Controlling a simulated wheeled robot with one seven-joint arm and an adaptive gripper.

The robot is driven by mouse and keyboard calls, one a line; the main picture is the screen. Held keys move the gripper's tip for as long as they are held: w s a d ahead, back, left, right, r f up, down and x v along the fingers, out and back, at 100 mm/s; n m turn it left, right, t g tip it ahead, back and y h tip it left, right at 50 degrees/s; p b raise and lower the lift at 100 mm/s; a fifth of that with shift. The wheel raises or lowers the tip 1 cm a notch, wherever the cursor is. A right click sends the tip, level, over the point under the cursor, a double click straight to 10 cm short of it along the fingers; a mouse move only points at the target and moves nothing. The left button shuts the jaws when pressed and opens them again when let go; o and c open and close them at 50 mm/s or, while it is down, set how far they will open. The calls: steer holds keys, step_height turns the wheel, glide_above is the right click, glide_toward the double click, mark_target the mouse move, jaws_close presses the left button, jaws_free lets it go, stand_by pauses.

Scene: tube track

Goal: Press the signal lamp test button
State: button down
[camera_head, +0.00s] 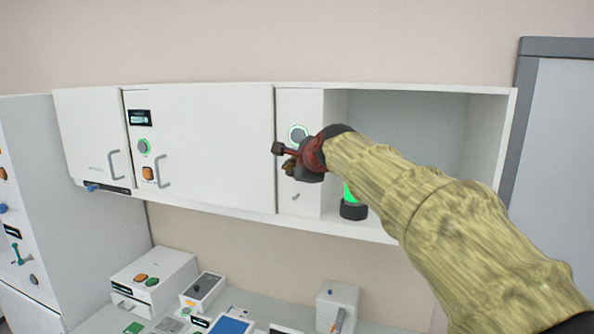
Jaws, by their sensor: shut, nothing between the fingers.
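A green signal lamp (349,193) with a black base stands in the open cabinet bay, lit and partly hidden behind my arm. A round grey button with a glowing green ring (297,133) is on the narrow white panel left of the bay. I cannot read any label that names it as the lamp's test button. My gripper (283,157) is shut and empty, in front of that panel. In the picture its fingertips are just below and left of the button. I cannot tell whether it touches the panel.
The wall cabinet's left doors carry another green-ringed button (143,147), an orange button (148,173) and a handle (163,171). Below, the counter holds a white box with coloured buttons (152,280), a blue-screened device (232,326) and a grey unit (337,305). A grey-framed panel (560,130) stands at right.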

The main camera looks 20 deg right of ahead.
steer(key=shift+w+d, duration=0.15)
steer(key=shift+w, duration=0.05)
stand_by(0.4)
steer(key=shift+s, duration=0.1)
steer(key=shift+s+a, duration=0.55)
steer(key=shift+s, duration=0.15)
steer(key=s+a, duration=0.1)
steer(key=s, duration=0.1)
steer(key=s+a, duration=0.2)
stand_by(0.5)
stand_by(0.5)
